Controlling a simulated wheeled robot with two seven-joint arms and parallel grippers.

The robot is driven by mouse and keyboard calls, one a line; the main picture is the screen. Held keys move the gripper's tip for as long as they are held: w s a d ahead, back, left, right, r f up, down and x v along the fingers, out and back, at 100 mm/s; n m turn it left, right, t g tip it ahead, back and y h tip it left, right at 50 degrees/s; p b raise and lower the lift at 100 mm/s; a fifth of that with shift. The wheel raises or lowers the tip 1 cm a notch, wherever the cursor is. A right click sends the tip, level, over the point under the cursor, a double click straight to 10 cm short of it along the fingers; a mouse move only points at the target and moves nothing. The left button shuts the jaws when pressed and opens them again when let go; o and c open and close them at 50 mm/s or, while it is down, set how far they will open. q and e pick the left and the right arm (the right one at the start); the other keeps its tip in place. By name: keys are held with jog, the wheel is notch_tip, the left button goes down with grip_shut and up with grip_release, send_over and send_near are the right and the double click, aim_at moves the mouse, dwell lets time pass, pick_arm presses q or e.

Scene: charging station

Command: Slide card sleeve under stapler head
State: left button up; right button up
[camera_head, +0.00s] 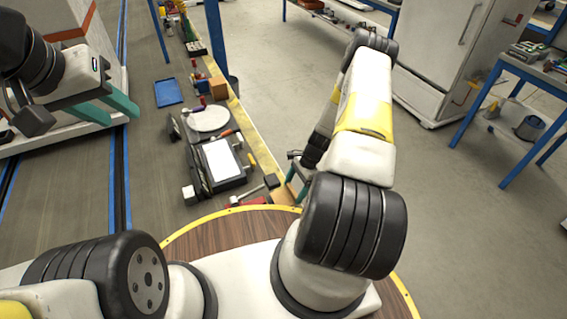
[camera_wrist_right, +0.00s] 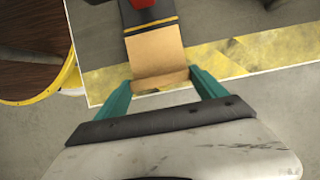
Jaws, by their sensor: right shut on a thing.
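In the right wrist view a tan card sleeve (camera_wrist_right: 155,50) lies between the teal fingers of my right gripper (camera_wrist_right: 160,78), which is shut on its near end. The sleeve reaches over the striped edge. Its far end meets a dark part with a thin yellow line and a red piece (camera_wrist_right: 143,3), cut off by the frame; I cannot tell whether this is the stapler head. In the head view my right gripper is mostly hidden behind my arm. My left gripper (camera_head: 124,117) is open and empty at the left. I cannot clearly make out the stapler there.
A yellow-and-black edge strip (camera_wrist_right: 245,52) borders the work surface. In the head view a black case with a white panel (camera_head: 220,160), a round grey plate (camera_head: 207,118), a hammer (camera_head: 258,190) and a blue tray (camera_head: 168,92) lie on it.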

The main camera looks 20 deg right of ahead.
aim_at(274, 201)
jog(key=shift+s+a+f, duration=0.2)
jog(key=shift+a+f, duration=0.05)
jog(key=shift+a, duration=1)
jog(key=shift+s+a+f, duration=0.15)
jog(key=shift+a+f, duration=0.1)
jog(key=shift+a, duration=1)
jog(key=shift+s+a+f, duration=0.2)
jog(key=shift+a+f, duration=0.05)
jog(key=shift+a, duration=1)
jog(key=o, duration=1.4)
jog(key=shift+v, duration=3.9)
